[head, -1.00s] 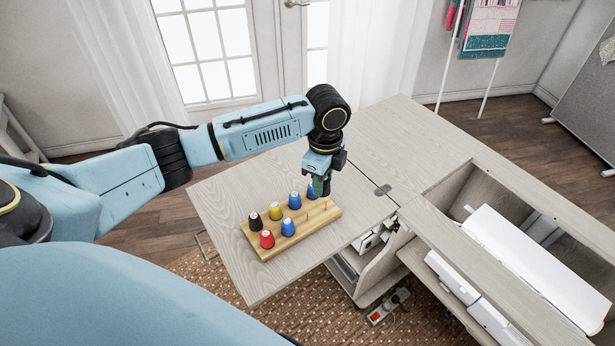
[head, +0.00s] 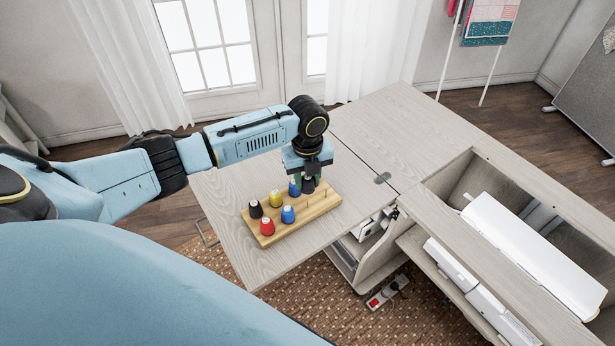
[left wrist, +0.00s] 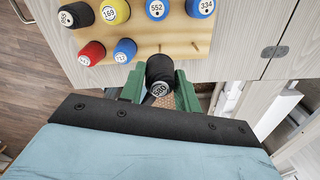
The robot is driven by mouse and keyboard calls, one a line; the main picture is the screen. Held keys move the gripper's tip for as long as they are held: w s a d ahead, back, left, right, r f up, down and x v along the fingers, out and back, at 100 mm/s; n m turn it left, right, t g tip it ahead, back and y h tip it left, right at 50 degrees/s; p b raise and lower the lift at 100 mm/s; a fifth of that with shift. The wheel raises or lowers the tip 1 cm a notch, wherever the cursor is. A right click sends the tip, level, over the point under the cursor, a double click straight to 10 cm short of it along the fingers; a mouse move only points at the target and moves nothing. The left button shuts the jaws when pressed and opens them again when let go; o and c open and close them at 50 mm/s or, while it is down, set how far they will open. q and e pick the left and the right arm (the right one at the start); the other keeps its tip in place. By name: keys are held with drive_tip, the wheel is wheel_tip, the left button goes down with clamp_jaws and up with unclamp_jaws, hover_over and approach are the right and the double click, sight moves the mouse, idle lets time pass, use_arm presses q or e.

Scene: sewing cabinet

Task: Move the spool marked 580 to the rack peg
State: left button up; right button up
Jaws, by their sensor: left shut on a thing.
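A dark spool (left wrist: 159,73) is held between the green fingers of my left gripper (left wrist: 160,95); its tilted label appears to read 580. In the head view my left gripper (head: 308,184) is above the right part of the wooden rack (head: 283,238), and the held spool is hard to make out there. In the left wrist view the spool is just off the rack's near edge, beside the front row. That row has a red spool (left wrist: 91,54) and a blue spool (left wrist: 125,50), then bare pegs (left wrist: 194,45) to their right.
The rack's back row holds a black spool (left wrist: 75,15), a yellow spool (left wrist: 115,12), a blue spool marked 552 (left wrist: 157,10) and a blue spool marked 334 (left wrist: 201,8). The pale table (head: 235,257) is clear around the rack. An open cabinet well (head: 450,185) lies to the right.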

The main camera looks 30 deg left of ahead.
use_arm(q)
wheel_tip(320, 180, down, 3)
drive_tip(key=shift+f+b, duration=0.1)
drive_tip(key=shift+b, duration=1.15)
drive_tip(key=shift+r+p, duration=0.5)
drive_tip(key=shift+r, duration=0.1)
use_arm(e)
wheel_tip(320, 180, down, 2)
use_arm(q)
drive_tip(key=shift+p, duration=0.35)
use_arm(e)
drive_tip(key=shift+r, duration=0.15)
use_arm(q)
drive_tip(key=shift+f, duration=0.3)
drive_tip(key=shift+f+b, duration=0.35)
drive_tip(key=shift+f, duration=0.2)
use_arm(e)
drive_tip(key=shift+f, duration=0.4)
use_arm(q)
drive_tip(key=shift+f+b, duration=0.95)
drive_tip(key=shift+f, duration=0.6)
use_arm(e)
drive_tip(key=shift+d+f, duration=0.1)
drive_tip(key=shift+f, duration=0.8)
